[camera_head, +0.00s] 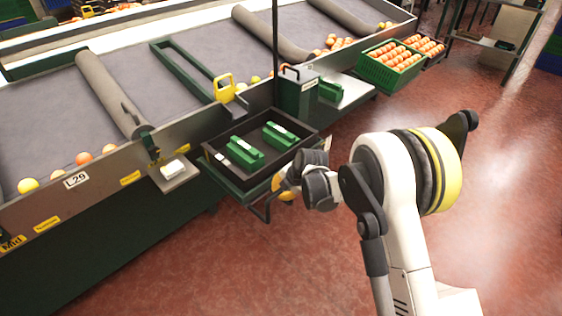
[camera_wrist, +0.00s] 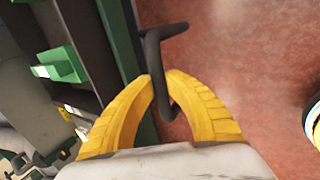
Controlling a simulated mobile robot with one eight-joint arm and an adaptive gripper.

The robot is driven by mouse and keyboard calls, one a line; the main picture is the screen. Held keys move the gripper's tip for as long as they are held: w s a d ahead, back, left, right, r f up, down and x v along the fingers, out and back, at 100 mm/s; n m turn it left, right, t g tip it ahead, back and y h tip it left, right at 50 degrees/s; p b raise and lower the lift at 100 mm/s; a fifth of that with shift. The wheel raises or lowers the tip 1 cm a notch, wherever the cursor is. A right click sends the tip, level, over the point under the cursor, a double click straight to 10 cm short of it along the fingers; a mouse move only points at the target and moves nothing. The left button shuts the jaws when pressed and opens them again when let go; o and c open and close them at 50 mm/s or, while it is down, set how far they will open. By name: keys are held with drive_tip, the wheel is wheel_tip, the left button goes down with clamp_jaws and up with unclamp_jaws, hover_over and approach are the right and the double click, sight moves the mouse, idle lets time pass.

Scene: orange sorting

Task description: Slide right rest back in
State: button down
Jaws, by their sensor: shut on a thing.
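The right rest appears to be the pulled-out support with a dark tray (camera_head: 270,168) on it, sticking out from the side of the sorting table. Two green blocks, one (camera_head: 247,152) and another (camera_head: 281,136), lie in the tray. A dark bar handle (camera_wrist: 151,48) shows at the rest's outer green edge in the wrist view. My gripper (camera_wrist: 163,80) has its yellow fingers closed around this handle. In the head view my gripper (camera_head: 283,186) is at the tray's outer front side, partly hidden by my wrist.
The sorting table (camera_head: 140,60) carries oranges along its lower edge. A small grey shelf (camera_head: 174,178) with a white box sticks out left of the tray. Green crates of oranges (camera_head: 390,70) stand at the right. The red floor is open.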

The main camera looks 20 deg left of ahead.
drive_tip(key=c, duration=1)
unclamp_jaws()
drive_tip(key=shift+a, duration=0.15)
drive_tip(key=shift+r, duration=0.15)
drive_tip(key=shift+r+p, duration=1.75)
drive_tip(key=shift+r, duration=1.6)
